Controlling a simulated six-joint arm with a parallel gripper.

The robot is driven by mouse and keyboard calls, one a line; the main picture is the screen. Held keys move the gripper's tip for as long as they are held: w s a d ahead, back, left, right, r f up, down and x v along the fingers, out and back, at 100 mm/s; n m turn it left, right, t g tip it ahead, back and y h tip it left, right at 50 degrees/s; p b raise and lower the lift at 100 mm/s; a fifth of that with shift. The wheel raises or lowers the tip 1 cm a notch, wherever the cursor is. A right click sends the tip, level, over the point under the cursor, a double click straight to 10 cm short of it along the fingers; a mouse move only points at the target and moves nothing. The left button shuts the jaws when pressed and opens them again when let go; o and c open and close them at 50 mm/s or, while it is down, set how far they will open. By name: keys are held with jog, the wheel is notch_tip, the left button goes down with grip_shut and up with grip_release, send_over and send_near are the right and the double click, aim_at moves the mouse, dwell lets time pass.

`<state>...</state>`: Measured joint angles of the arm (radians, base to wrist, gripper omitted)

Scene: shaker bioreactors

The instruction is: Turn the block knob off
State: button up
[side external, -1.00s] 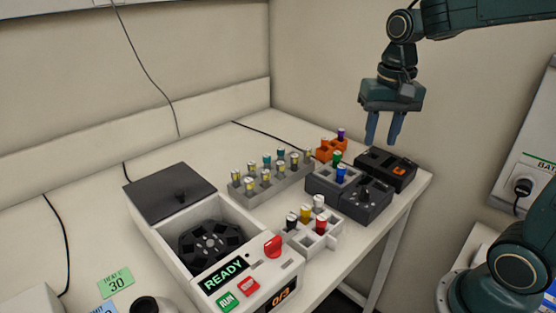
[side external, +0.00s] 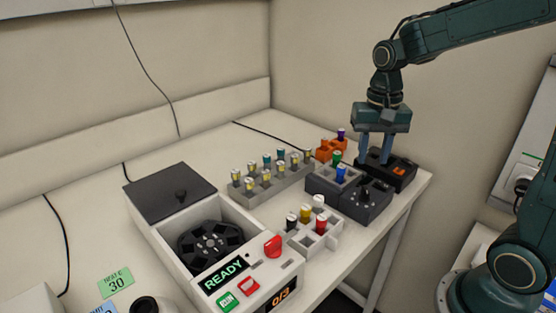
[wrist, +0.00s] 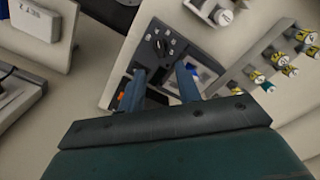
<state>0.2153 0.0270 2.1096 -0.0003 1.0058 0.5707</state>
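The dark grey block (side external: 378,208) stands near the right end of the bench, with a green vial (side external: 336,158) and a blue vial (side external: 341,174) in its left part. Its black knob (side external: 365,194) sits on the right part of its top. In the wrist view the knob (wrist: 160,44) shows on a dial face with small pale marks around it. My gripper (side external: 376,163) points down with its fingers apart and nothing between them. Its fingertips are near the block's back edge and the black unit, apart from the knob. Exact fingertip height is hard to tell.
A black unit with an orange switch (side external: 399,170) stands right behind the block. An orange rack (side external: 326,150), a grey vial rack (side external: 257,194) and a white rack (side external: 325,241) stand close by. The white shaker (side external: 150,228) reads READY. The bench's right edge is near.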

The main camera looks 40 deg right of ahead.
aim_at(366, 189)
notch_tip(366, 189, down, 9)
jog(key=shift+f, duration=0.1)
dwell(0.4)
jog(key=shift+c, duration=0.4)
grip_shut()
